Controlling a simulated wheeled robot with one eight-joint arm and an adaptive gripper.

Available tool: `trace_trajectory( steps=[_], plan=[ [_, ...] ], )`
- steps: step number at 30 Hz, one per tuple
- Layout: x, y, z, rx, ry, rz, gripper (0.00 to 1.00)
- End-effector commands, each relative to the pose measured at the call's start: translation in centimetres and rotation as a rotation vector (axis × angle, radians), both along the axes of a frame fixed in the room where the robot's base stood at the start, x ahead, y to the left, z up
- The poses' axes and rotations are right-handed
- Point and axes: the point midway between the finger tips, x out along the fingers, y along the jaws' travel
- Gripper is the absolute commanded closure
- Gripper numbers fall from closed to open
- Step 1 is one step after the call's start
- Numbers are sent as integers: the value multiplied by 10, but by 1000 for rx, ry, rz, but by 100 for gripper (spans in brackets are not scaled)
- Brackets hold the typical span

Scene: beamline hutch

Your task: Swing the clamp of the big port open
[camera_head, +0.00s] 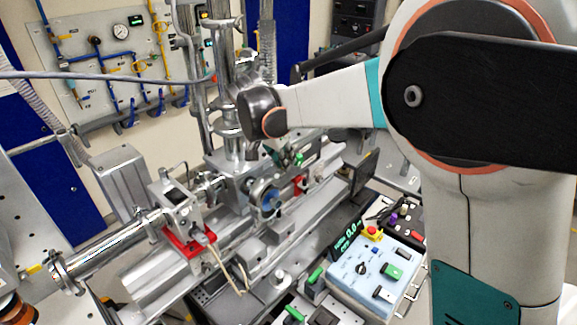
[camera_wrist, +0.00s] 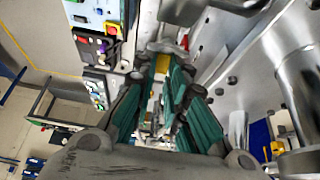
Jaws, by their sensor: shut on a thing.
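The big port (camera_head: 265,196) looks like a round metal flange with a blue centre, on the front of the steel chamber in the middle of the head view. My gripper (camera_head: 294,158) is just above and to the right of it, partly hidden by my arm. In the wrist view my gripper (camera_wrist: 163,68) has its teal-padded fingers drawn close together on a small metal part at their tips, which looks like the clamp (camera_wrist: 166,47). The fingers hide most of this part, so I cannot tell how far the clamp is swung.
A control box (camera_head: 378,268) with a red stop button stands at the front right. A beam pipe (camera_head: 115,248) and a red-based block (camera_head: 190,240) lie left of the chamber. A gas panel (camera_head: 105,60) hangs on the back wall. Metalwork surrounds my gripper closely.

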Motion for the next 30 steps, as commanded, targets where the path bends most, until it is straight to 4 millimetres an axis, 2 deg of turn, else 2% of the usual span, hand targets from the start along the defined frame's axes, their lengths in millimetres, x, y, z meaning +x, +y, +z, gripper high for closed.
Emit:
trace_trajectory(
  steps=[6, 15, 30],
  plan=[
    [-17, 19, 22, -143, -147, 6, 100],
    [-40, 42, 42, -325, -330, 5, 100],
    [-63, 63, 55, -483, -487, 0, 100]
  ],
)
